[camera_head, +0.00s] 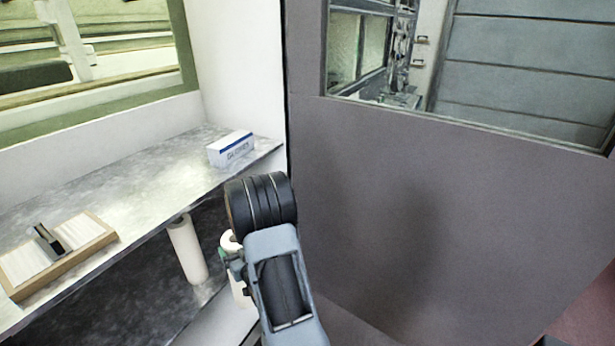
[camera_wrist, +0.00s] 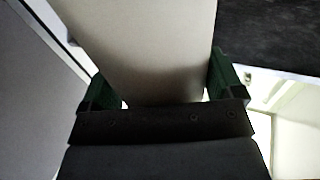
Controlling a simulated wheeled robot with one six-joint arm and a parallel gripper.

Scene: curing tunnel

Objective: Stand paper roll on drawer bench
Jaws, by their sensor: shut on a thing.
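A white paper roll (camera_head: 229,239) is held in my gripper (camera_head: 230,262) just beyond and left of my dark wrist, below the worktop's edge. My arm hides much of it. In the wrist view the roll (camera_wrist: 150,45) fills the space between the green fingers of my gripper (camera_wrist: 163,84), which are shut on it. A grey, mottled bench (camera_head: 150,185) runs along the left wall. No drawers show, so I cannot tell if it is the drawer bench. A second white roll (camera_head: 187,252) stands upright, slightly tilted in the picture, under the bench's front edge.
A white and blue box (camera_head: 231,149) sits at the bench's far right end. A wooden tray (camera_head: 62,262) with white sheets and a dark item lies at its near left. The bench top between them is clear. A grey panel wall (camera_head: 430,210) with a window stands to the right.

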